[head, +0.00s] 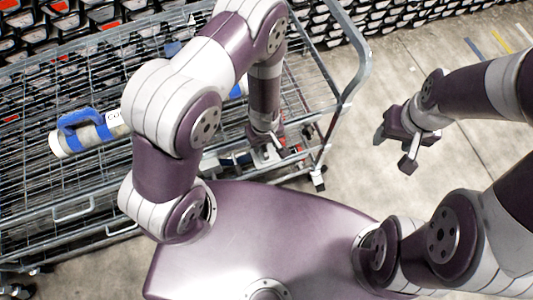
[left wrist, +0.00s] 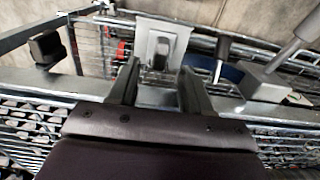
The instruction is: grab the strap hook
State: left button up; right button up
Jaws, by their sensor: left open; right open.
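I cannot identify the strap hook for certain. In the left wrist view a pale plate with a dark grey hook-like part (left wrist: 160,48) lies ahead of the fingertips, near a blue band (left wrist: 228,70). My left gripper (head: 268,148) is at the near right part of the wire cart, pointing down. In the left wrist view its open fingers (left wrist: 158,78) appear on either side of the plate's lower part, with no visible grip on it. My right gripper (head: 394,147) is open and empty over the floor right of the cart.
The metal wire cart (head: 75,212) fills the left side, with a tubular frame at its right end. A white cylinder (head: 117,130) with a blue handle (head: 75,121) lies on it. Black bins (head: 410,12) line the back. The concrete floor (head: 470,150) at right is clear.

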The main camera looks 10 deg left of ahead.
aim_at(265, 150)
pick_arm(q)
notch_tip(265, 150, down, 3)
jog(key=shift+s+a+f, duration=0.1)
jog(key=shift+f, duration=0.1)
jog(key=shift+f+b, duration=0.3)
jog(key=shift+f, duration=0.05)
jog(key=shift+c, duration=1.2)
grip_shut()
